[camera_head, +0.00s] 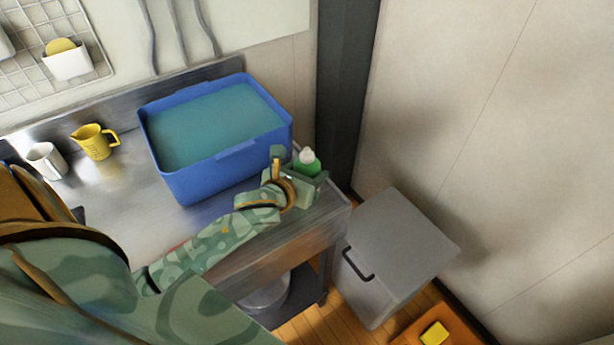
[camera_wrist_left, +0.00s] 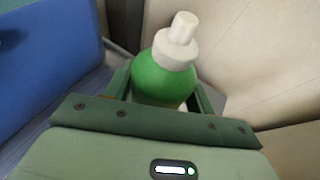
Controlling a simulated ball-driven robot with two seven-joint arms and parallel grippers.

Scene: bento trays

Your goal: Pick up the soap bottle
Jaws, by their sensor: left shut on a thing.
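The soap bottle (camera_head: 306,163) is green with a white cap and stands at the right end of the metal counter, beside the blue tub. In the left wrist view the bottle (camera_wrist_left: 165,77) sits upright between the two fingers. My left gripper (camera_head: 308,176) is shut on its body; it also shows in the left wrist view (camera_wrist_left: 160,100). The bottle's lower part is hidden by the gripper, so I cannot tell whether its base touches the counter. My right gripper is not in view.
A blue tub (camera_head: 222,168) of water fills the middle of the counter (camera_head: 130,215). A yellow jug (camera_head: 95,143) and a white mug (camera_head: 46,161) stand to its left. A grey cabinet (camera_head: 402,245) stands right of the counter. A wall rises behind.

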